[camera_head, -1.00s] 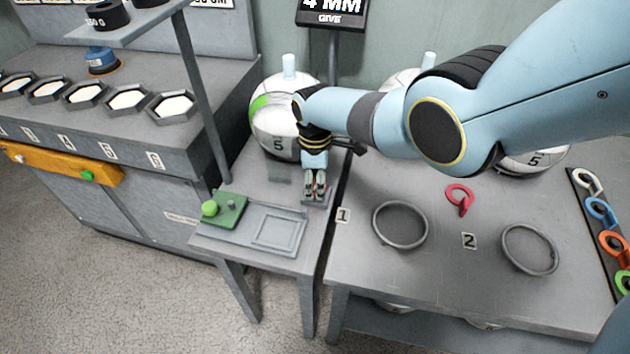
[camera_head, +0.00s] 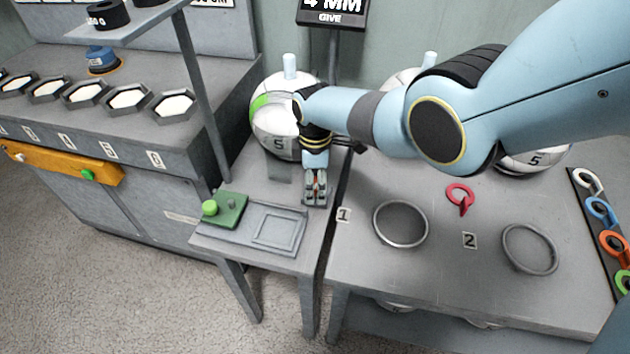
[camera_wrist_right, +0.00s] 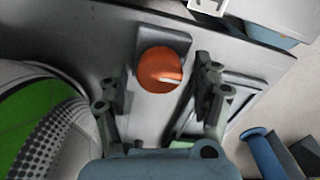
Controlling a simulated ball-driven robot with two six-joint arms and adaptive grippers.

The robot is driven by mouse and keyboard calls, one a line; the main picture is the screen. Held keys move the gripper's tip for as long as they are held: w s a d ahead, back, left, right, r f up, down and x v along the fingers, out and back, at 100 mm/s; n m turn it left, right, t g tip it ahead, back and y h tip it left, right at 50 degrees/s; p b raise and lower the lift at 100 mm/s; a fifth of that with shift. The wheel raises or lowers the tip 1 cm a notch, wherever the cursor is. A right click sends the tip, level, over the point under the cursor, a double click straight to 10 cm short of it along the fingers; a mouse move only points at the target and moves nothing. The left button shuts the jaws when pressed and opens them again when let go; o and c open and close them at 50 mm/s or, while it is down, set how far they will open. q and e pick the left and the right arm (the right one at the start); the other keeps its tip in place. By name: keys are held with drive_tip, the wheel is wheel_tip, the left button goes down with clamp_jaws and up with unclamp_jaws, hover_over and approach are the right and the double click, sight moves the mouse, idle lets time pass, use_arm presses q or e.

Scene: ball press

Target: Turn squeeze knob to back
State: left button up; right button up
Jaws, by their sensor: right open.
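The orange squeeze knob (camera_wrist_right: 160,70) shows in the right wrist view, round, on a small grey mount. A pale pointer line on it points to the right of that view. My right gripper (camera_wrist_right: 161,84) is open, with one finger on each side of the knob; I cannot tell whether they touch it. In the head view my right gripper (camera_head: 316,192) points down at the small bench, and its fingers largely hide the knob. My left gripper is not in view.
A white and green ball (camera_head: 272,117) stands in the press behind my gripper. A green block with a button (camera_head: 226,210) and a grey tray (camera_head: 298,245) lie in front. A grey post (camera_head: 205,100) stands left. A red clip (camera_head: 461,198) lies on the right table.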

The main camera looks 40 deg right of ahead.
sight(315, 183)
drive_tip(key=shift+r, duration=0.1)
wheel_tip(315, 183, up, 12)
idle(0.5)
idle(0.5)
